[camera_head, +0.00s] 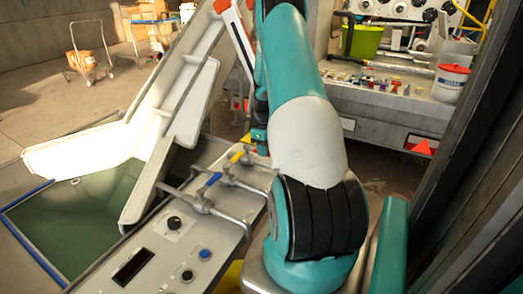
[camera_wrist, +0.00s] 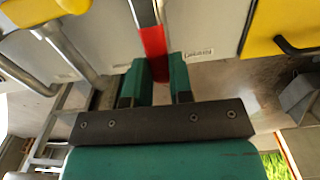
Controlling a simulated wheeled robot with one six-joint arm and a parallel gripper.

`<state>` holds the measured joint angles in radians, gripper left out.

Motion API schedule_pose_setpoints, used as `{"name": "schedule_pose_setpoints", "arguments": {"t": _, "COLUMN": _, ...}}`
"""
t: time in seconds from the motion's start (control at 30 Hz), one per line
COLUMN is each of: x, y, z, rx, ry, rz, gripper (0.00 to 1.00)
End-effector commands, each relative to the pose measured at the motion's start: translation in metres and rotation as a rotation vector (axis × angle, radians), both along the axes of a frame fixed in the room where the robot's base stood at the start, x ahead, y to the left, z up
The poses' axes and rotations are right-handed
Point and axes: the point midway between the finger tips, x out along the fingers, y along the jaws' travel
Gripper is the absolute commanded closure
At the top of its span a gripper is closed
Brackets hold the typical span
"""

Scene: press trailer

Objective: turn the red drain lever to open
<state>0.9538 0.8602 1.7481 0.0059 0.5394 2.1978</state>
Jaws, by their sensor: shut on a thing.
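The red drain lever (camera_wrist: 152,42) shows in the wrist view as a red sleeve on a light metal bar. It runs down from the top edge between the two teal fingers of my gripper (camera_wrist: 161,70). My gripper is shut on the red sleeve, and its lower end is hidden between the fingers. In the head view my arm covers the place of the red lever, so I cannot see its full angle. A blue lever (camera_head: 209,183) and a yellow lever (camera_head: 237,154) sit on pipe valves there.
A control panel (camera_head: 146,258) with knobs is at the lower left, beside a green-lined basin (camera_head: 75,225). A white chute (camera_head: 86,148) rises behind it. A lime bucket (camera_head: 364,41) and a white tub (camera_head: 450,84) stand at the back right. A yellow box (camera_wrist: 277,25) is at right in the wrist view.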

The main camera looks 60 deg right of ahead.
Motion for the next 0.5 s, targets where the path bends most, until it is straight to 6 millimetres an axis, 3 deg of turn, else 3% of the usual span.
{"name": "schedule_pose_setpoints", "arguments": {"t": 0.17, "x": 0.0073, "y": 0.0013, "z": 0.0001, "rx": -0.003, "ry": -0.015, "rz": 0.009, "gripper": 1.00}}
{"name": "schedule_pose_setpoints", "arguments": {"t": 0.2, "x": 0.0074, "y": 0.0011, "z": 0.0002, "rx": -0.004, "ry": -0.015, "rz": 0.009, "gripper": 0.70}}
{"name": "schedule_pose_setpoints", "arguments": {"t": 0.27, "x": 0.0066, "y": 0.0007, "z": 0.0003, "rx": -0.004, "ry": -0.014, "rz": 0.008, "gripper": 0.56}}
{"name": "schedule_pose_setpoints", "arguments": {"t": 0.5, "x": 0.0022, "y": -0.0020, "z": 0.0005, "rx": -0.002, "ry": -0.010, "rz": 0.002, "gripper": 0.53}}
